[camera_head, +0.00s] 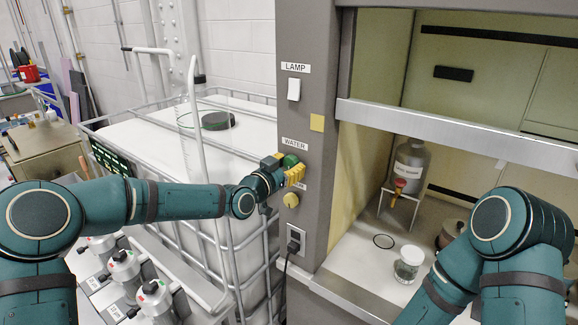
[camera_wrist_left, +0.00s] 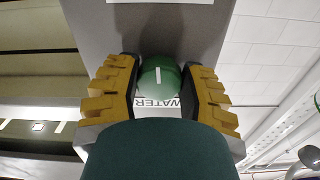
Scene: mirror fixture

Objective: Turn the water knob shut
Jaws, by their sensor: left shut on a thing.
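The green water knob (camera_head: 290,160) sits on the grey panel post, below the "WATER" label (camera_head: 295,143). In the left wrist view the knob (camera_wrist_left: 158,77) is round and green with a white line mark, between the two yellow fingers. My left gripper (camera_head: 292,172) is at the knob, its fingers shut on the knob's sides; in the wrist view the gripper (camera_wrist_left: 160,85) has one finger on each side of it. My right arm (camera_head: 515,250) comes in at the lower right; its gripper is out of the frame.
A yellow knob (camera_head: 292,200) is just below my left gripper. A lamp switch (camera_head: 294,89) is above and a socket (camera_head: 295,239) below. The fume hood at right holds a bottle (camera_head: 410,165) on a stand and a glass jar (camera_head: 409,263). A caged white tank (camera_head: 170,135) stands left.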

